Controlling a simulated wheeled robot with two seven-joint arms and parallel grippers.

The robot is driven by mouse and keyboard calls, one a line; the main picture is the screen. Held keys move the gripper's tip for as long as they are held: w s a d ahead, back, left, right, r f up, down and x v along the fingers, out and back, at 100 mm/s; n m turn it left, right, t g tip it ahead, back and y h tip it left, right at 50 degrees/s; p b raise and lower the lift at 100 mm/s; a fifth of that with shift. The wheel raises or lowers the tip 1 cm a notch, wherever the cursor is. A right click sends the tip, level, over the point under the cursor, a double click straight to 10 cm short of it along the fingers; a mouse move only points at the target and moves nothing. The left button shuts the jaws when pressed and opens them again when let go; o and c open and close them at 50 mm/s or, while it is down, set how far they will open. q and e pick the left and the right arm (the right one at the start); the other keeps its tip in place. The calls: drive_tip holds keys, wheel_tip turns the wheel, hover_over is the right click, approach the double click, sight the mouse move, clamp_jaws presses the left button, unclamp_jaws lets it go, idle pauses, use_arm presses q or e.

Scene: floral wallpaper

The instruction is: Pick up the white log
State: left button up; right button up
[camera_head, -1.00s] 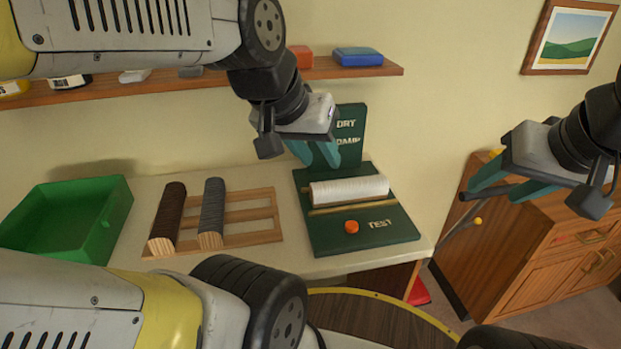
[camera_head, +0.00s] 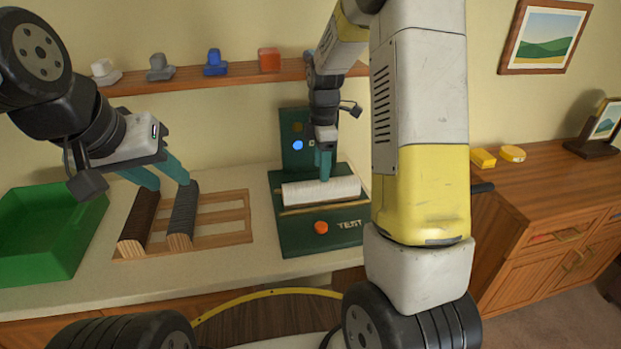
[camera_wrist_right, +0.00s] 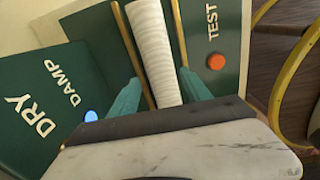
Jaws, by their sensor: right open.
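The white log (camera_head: 322,190) lies on a dark green test stand (camera_head: 310,240) with an orange button (camera_head: 321,227). My right gripper (camera_head: 325,172) points down at the log's far side, open. In the right wrist view, the log (camera_wrist_right: 152,45) runs between its two teal fingers (camera_wrist_right: 158,92), one on each side; whether they touch it I cannot tell. My left gripper (camera_head: 170,184) is open and empty above the wooden rack (camera_head: 235,222), by the tops of a dark brown log (camera_head: 138,225) and a grey log (camera_head: 184,215).
The stand's upright panel reads DRY and DAMP (camera_wrist_right: 60,92), and a blue light (camera_head: 298,145) shows on it. A green tray (camera_head: 45,250) sits at left. A shelf (camera_head: 135,86) with small objects crosses the wall behind. A wooden cabinet (camera_head: 540,200) stands at right.

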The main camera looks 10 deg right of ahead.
sight(321, 189)
wheel_tip(321, 189, down, 8)
drive_tip(key=shift+w+f, duration=0.1)
drive_tip(key=shift+f, duration=0.15)
clamp_jaws()
idle(0.4)
